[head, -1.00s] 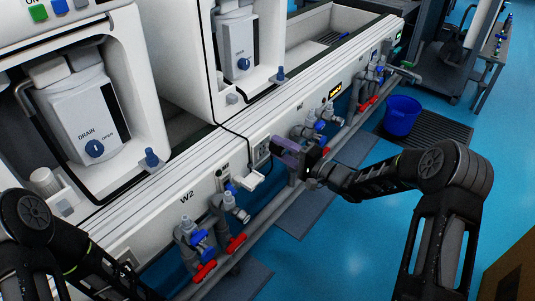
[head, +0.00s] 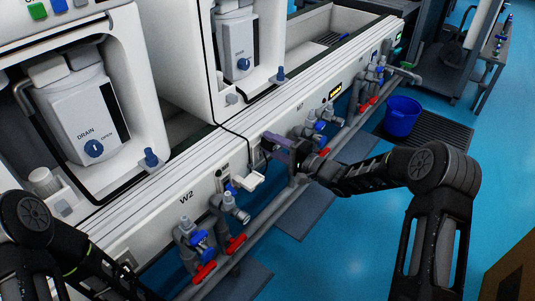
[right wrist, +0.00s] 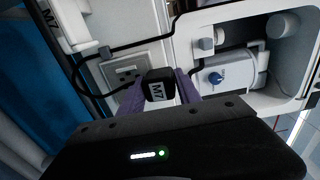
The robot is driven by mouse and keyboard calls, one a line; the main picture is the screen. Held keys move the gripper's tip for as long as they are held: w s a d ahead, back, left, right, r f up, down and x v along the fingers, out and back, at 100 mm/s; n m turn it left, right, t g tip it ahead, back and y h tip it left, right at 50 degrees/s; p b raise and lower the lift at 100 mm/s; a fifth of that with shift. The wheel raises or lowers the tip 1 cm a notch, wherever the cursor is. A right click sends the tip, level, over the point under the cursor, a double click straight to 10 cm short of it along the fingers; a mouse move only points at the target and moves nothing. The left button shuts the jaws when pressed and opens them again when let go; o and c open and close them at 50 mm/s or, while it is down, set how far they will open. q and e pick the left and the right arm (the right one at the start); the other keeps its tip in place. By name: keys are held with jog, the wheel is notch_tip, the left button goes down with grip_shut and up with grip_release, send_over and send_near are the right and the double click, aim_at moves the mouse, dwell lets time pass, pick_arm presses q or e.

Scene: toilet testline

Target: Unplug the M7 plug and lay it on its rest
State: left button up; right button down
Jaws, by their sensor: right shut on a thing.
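The M7 plug (right wrist: 158,90) is a black block with a white label, clasped between the purple fingers of my right gripper (right wrist: 160,92). In the head view my right gripper (head: 276,146) is at the front panel and its fingers hide the plug. The grey socket plate (right wrist: 125,70) shows dark openings beside the plug in the right wrist view; I cannot tell whether the plug touches it. A black cord runs to the plug. A small white tray-like rest (head: 250,181) juts from the panel just below and left of the gripper. My left gripper is out of view.
Valves with blue and red handles (head: 235,243) and a grey pipe (head: 262,221) run below the panel (head: 150,215). More valves (head: 318,130) sit right of my gripper. A blue bucket (head: 402,116) stands on the floor, which is open at the right.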

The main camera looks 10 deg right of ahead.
jog(key=shift+a, duration=0.1)
jog(key=shift+s+a+p, duration=0.7)
jog(key=shift+s+a, duration=0.9)
jog(key=shift+a, duration=0.3)
jog(key=shift+s+a+p, duration=0.35)
jog(key=shift+s+a, duration=1.25)
jog(key=shift+a, duration=0.3)
jog(key=shift+f+b, duration=1.1)
jog(key=shift+f, duration=0.35)
jog(key=c, duration=0.8)
grip_release()
jog(key=shift+s+d, duration=0.1)
jog(key=shift+f, duration=0.15)
